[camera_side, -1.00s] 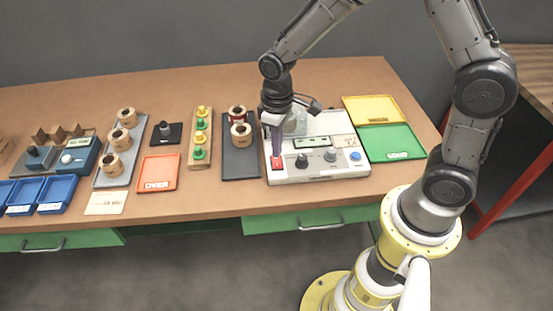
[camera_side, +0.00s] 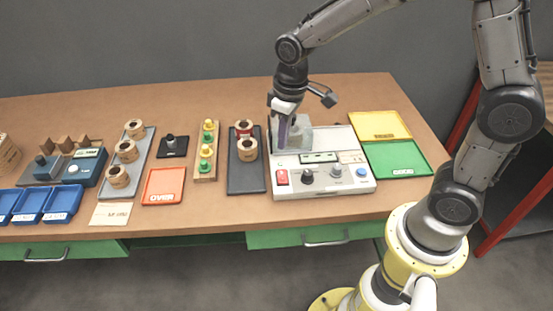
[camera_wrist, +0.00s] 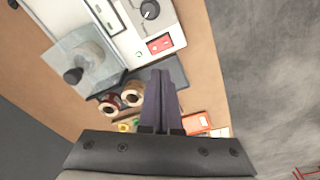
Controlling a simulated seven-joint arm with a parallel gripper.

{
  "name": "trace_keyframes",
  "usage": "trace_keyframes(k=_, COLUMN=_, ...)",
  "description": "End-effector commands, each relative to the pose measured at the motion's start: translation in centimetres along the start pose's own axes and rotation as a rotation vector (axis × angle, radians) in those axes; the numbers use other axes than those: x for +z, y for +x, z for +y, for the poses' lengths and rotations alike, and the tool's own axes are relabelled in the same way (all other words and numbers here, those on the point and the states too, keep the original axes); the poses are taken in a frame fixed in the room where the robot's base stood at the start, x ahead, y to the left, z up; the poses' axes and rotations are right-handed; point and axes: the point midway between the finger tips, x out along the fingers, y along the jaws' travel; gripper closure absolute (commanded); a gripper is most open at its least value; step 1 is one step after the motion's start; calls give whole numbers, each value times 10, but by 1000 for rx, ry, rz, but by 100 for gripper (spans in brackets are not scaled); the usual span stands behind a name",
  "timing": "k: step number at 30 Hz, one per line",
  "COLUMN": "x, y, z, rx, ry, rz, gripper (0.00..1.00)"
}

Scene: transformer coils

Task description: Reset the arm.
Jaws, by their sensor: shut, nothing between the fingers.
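My gripper (camera_side: 282,146) is shut and empty, its dark fingers pointing down above the white tester (camera_side: 330,190). Its fingertips are above and behind the red switch (camera_side: 281,178) at the tester's front left corner, apart from it in the side view. In the wrist view the shut fingers (camera_wrist: 160,78) show in the middle, with the red switch (camera_wrist: 159,45) beyond their tips. A clear block (camera_side: 300,136) on the tester is partly hidden behind the gripper in the side view; it shows as a see-through box (camera_wrist: 90,58) in the wrist view.
Left of the tester stand a dark tray (camera_side: 246,182) with two coils, a wooden strip (camera_side: 205,173) with green and yellow pegs, and a red tray (camera_side: 163,187). Green (camera_side: 398,158) and yellow (camera_side: 380,125) trays lie right. The table behind the tester is clear.

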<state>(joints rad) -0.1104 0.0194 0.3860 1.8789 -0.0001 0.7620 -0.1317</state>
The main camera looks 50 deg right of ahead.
Motion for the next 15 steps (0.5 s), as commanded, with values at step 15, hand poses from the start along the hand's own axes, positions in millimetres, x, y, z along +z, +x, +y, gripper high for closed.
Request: trace_keyframes(k=15, x=128, y=-155, z=5, rx=71, ry=155, rz=413, gripper=100)
